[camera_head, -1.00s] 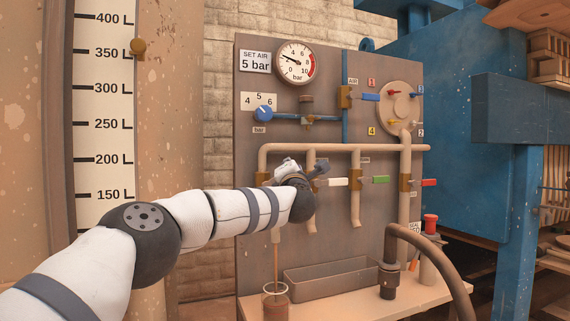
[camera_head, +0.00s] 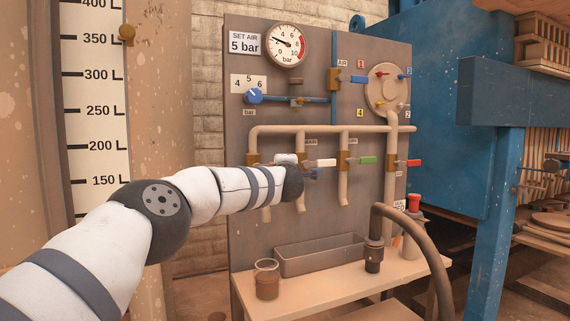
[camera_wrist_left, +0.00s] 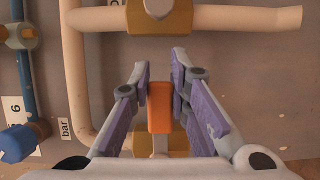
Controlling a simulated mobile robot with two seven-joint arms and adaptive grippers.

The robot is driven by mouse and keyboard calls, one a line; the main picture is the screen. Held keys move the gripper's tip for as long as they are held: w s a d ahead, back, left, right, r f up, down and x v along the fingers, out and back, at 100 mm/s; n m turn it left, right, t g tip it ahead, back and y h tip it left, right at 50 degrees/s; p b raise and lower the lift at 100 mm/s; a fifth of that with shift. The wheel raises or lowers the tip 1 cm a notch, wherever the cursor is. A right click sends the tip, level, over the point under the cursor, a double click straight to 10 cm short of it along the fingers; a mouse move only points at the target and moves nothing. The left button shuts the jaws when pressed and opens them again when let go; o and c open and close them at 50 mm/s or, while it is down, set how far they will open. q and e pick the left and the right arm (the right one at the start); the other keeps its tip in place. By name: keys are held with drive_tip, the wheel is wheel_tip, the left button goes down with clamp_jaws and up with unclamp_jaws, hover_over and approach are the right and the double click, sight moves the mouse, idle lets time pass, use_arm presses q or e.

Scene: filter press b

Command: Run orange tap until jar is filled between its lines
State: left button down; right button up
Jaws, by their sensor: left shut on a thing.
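The orange tap handle (camera_wrist_left: 159,107) stands between the fingers of my left gripper (camera_wrist_left: 161,66) in the left wrist view, and the gripper is shut on it. The jar (camera_head: 267,284) stands upright on the bench below this spout. It holds brown liquid with a clearer band under the rim. Its lines are too small to read. My right gripper is not in view.
White (camera_head: 322,163), green (camera_head: 366,160) and red (camera_head: 412,163) tap handles sit to the right on the panel. A grey trough (camera_head: 318,256) and a dark hose (camera_head: 398,216) stand right of the jar. The pressure gauge (camera_head: 286,43) is above.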

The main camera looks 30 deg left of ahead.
use_arm(q)
drive_tip(key=shift+a, duration=0.15)
drive_tip(key=c, duration=1.5)
unclamp_jaws()
drive_tip(key=shift+s, duration=0.1)
drive_tip(key=v, duration=1.2)
